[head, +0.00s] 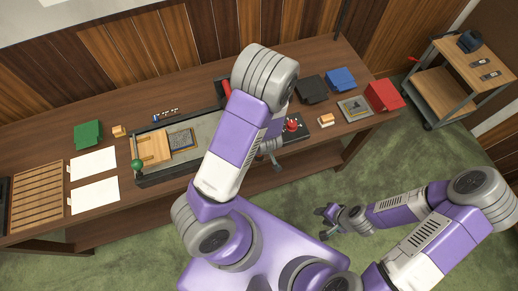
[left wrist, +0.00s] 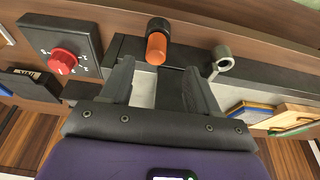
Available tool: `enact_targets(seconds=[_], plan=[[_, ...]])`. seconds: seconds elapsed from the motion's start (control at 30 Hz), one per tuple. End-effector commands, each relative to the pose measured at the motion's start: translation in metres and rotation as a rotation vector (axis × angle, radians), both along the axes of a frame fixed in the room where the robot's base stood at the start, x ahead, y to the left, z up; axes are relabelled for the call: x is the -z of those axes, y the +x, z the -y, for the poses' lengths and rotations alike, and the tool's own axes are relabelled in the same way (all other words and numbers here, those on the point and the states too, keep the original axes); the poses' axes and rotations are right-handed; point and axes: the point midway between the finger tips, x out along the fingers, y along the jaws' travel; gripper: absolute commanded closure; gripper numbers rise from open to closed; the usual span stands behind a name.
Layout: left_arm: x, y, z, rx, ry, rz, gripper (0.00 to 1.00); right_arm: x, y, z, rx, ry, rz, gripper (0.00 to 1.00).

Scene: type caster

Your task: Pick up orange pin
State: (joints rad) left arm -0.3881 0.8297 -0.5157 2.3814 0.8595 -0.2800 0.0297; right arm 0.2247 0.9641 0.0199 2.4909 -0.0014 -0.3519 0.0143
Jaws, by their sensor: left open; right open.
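The orange pin (left wrist: 156,48) shows in the left wrist view, with a dark, rounded cap at its upper end. It lies just beyond the fingertips of my left gripper (left wrist: 156,70), roughly in line with the gap between them. My left gripper is open with nothing between its fingers. I do not make out the pin in the head view, where my left arm covers that part of the table. My right gripper (head: 329,221) is open and empty, over the green floor in front of the table.
A dark box with a red knob (left wrist: 62,61) stands left of the pin in the left wrist view. A grey metal ring post (left wrist: 221,62) stands right of it. The long dark-edged casting bed (head: 145,181), green block (head: 88,135) and red box (head: 384,95) sit on the table.

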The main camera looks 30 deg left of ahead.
Motion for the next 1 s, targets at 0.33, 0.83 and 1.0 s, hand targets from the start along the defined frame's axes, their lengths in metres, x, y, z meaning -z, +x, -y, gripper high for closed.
enact_targets(seconds=[0.33,0.83,1.0], plan=[[0.045,0.013,-0.01,-0.002,-0.002,-0.004,0.39,0.01,0.0,0.0,0.0,0.0,0.0,0.57],[0.064,0.018,-0.014,0.002,-0.002,-0.001,0.48,0.012,0.0,0.0,0.0,0.0,0.0,0.57],[0.064,0.018,-0.014,0.002,-0.002,-0.001,0.74,0.012,0.0,0.0,0.0,0.0,0.0,0.57]])
